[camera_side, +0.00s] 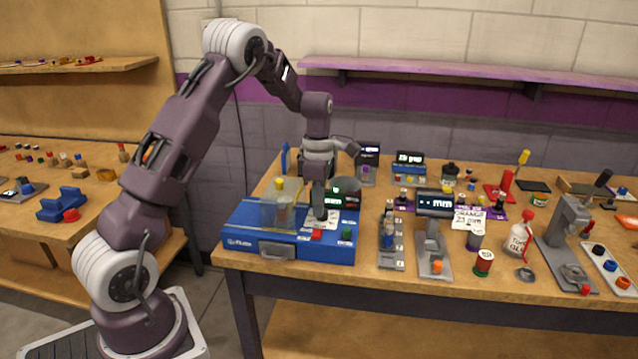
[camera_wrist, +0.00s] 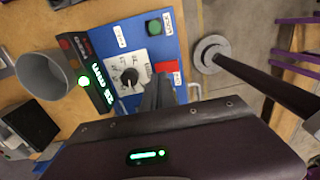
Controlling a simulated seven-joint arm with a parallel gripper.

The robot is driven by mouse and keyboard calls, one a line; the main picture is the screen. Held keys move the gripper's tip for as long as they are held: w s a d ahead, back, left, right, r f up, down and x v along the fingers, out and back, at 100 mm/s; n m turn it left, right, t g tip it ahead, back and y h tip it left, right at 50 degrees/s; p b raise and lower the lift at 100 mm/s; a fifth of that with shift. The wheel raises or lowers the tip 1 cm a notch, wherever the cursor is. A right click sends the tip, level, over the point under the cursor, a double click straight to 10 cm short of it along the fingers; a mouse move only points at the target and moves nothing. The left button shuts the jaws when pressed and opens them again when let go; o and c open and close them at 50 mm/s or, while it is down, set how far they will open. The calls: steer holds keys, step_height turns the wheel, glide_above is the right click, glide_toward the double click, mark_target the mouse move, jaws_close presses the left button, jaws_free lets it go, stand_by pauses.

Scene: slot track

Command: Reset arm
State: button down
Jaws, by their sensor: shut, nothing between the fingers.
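My gripper (camera_side: 319,213) points down over the right half of the blue machine (camera_side: 260,250), its fingers shut with nothing between them. In the wrist view, the dark closed fingers (camera_wrist: 159,93) reach close to the red button (camera_wrist: 167,66). I cannot tell whether they touch it. The red button (camera_side: 317,235) also shows just below the fingertips in the side view. A green button (camera_side: 346,233) sits to its right. The wrist view also shows a black dial (camera_wrist: 130,77) on a white plate and a lit display (camera_wrist: 104,92) with a glowing green lamp (camera_wrist: 84,81).
A clear cover (camera_side: 282,210) stands on the machine's left half. A grey cup (camera_wrist: 40,72) is behind the machine. To the right are a slotted metal rail (camera_side: 391,245), a display gauge (camera_side: 434,205), a white bottle (camera_side: 519,238) and a lever press (camera_side: 568,225).

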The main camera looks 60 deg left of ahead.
mark_target(320, 228)
step_height(320, 228, up, 10)
steer(key=f, duration=0.1)
steer(key=s+d+r+m+t, duration=0.3)
steer(key=s+d+r+m, duration=0.8)
steer(key=d+r+m, duration=0.1)
steer(key=s+d+f+m+t, duration=0.1)
steer(key=s+d+m, duration=0.2)
steer(key=s+m, duration=0.4)
steer(key=s+d+f+m+t, duration=0.1)
steer(key=s+d+m, duration=0.3)
steer(key=s+m, duration=0.4)
steer(key=shift+s+d+f+t, duration=0.15)
steer(key=shift+s+f+t, duration=0.25)
steer(key=shift+s+f, duration=0.2)
